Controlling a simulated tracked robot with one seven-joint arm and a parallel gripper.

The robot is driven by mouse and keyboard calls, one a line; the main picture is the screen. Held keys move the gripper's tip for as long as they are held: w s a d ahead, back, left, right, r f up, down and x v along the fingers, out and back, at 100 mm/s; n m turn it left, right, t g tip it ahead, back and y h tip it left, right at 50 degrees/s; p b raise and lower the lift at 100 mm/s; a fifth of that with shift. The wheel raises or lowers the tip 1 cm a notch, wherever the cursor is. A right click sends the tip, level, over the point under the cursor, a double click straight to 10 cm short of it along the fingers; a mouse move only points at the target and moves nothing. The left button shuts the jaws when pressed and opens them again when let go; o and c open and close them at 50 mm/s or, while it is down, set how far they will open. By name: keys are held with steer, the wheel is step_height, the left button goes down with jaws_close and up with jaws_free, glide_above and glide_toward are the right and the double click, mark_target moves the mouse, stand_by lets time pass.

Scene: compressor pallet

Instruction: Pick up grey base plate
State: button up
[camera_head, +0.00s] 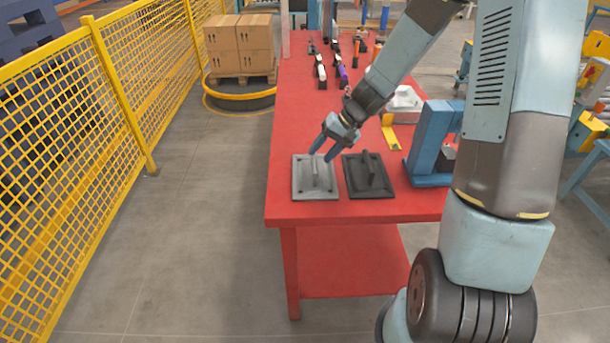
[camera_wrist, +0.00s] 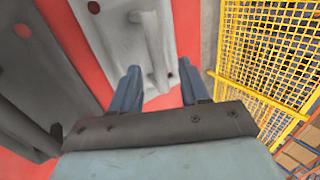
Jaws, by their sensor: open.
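The grey base plate (camera_head: 305,188) lies flat on the red table near its front left corner, with a raised handle bar across its middle. It also shows in the wrist view (camera_wrist: 108,22), where its handle (camera_wrist: 157,50) stands just beyond the fingertips. My gripper (camera_head: 325,150) is open and empty, above the far part of the grey plate. In the wrist view its two blue fingers (camera_wrist: 160,84) are spread, with the handle roughly in line with the gap between them. I cannot tell whether the fingers touch anything.
A dark plate (camera_head: 368,188) with a similar handle lies right beside the grey one. A blue block-like fixture (camera_head: 430,145) stands further right. Tools (camera_head: 338,72) lie further back on the red table (camera_head: 290,135). A yellow mesh fence (camera_head: 110,90) stands left, across open floor.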

mark_target(314, 160)
steer(key=shift+x, duration=2.55)
steer(key=shift+d+f, duration=0.15)
steer(key=shift+d, duration=0.05)
steer(key=shift+c, duration=0.3)
jaws_close()
